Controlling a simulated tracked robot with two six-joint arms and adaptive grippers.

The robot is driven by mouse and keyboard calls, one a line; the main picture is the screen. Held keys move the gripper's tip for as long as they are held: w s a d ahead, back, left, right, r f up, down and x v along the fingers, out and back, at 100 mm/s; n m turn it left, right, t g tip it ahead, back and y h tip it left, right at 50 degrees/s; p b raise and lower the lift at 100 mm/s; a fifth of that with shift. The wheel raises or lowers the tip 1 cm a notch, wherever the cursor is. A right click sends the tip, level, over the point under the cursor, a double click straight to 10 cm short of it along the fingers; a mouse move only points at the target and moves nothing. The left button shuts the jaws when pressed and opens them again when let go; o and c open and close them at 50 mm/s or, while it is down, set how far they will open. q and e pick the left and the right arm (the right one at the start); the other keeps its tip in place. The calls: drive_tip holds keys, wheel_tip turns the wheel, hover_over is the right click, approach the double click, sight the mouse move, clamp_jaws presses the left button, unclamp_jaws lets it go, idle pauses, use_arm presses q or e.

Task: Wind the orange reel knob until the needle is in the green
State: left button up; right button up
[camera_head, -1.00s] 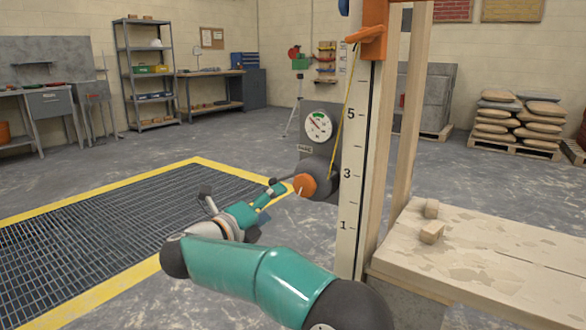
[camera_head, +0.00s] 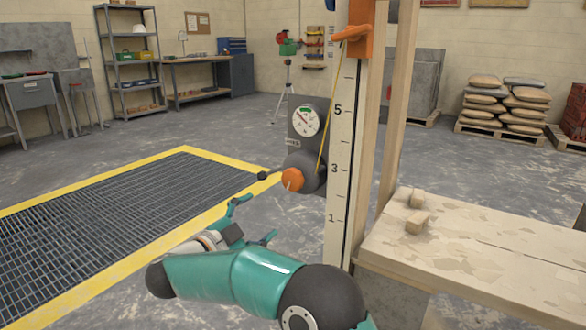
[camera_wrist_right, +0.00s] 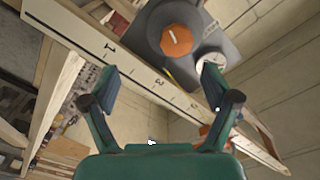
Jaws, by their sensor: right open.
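The orange reel knob (camera_head: 292,180) sits on the front of a dark grey reel (camera_head: 312,168) beside the numbered post. It also shows in the right wrist view (camera_wrist_right: 177,40), with a pale mark on its face. The round white gauge (camera_head: 306,121) is above the reel. It has a green band at its top, and its needle seems to point up and left, outside the green; it is small. My right gripper (camera_head: 254,221) is open and empty, below and left of the knob, apart from it. In its wrist view the fingers (camera_wrist_right: 160,86) are spread. My left gripper is not in view.
The numbered post (camera_head: 341,165) stands right of the reel, with a yellow cord running up it. A dark rod with a round end (camera_head: 264,175) sticks out left of the reel. A wooden platform (camera_head: 480,245) is at right; a yellow-edged floor grating (camera_head: 110,210) at left.

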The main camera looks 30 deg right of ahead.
sight(290, 181)
drive_tip(key=w+d+r+n+p, duration=0.1)
drive_tip(key=d+n+p, duration=0.1)
drive_tip(key=d+p, duration=0.1)
drive_tip(key=w+d+r+n+p, duration=0.1)
drive_tip(key=w+d+n+p, duration=0.1)
drive_tip(key=d, duration=0.3)
drive_tip(key=w+d+r+n+p, duration=0.1)
drive_tip(key=w+d+n+p, duration=0.1)
drive_tip(key=d+n+p, duration=0.1)
drive_tip(key=shift+w+d+r+n+t+p, duration=0.15)
drive_tip(key=shift+d+p, duration=0.15)
drive_tip(key=shift+d, duration=0.25)
drive_tip(key=shift+w+d+r+n+t+p, duration=0.15)
drive_tip(key=shift+d+p, duration=0.1)
drive_tip(key=shift+d, duration=0.25)
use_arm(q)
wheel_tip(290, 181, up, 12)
use_arm(e)
drive_tip(key=shift+f, duration=0.1)
drive_tip(key=c, duration=1.2)
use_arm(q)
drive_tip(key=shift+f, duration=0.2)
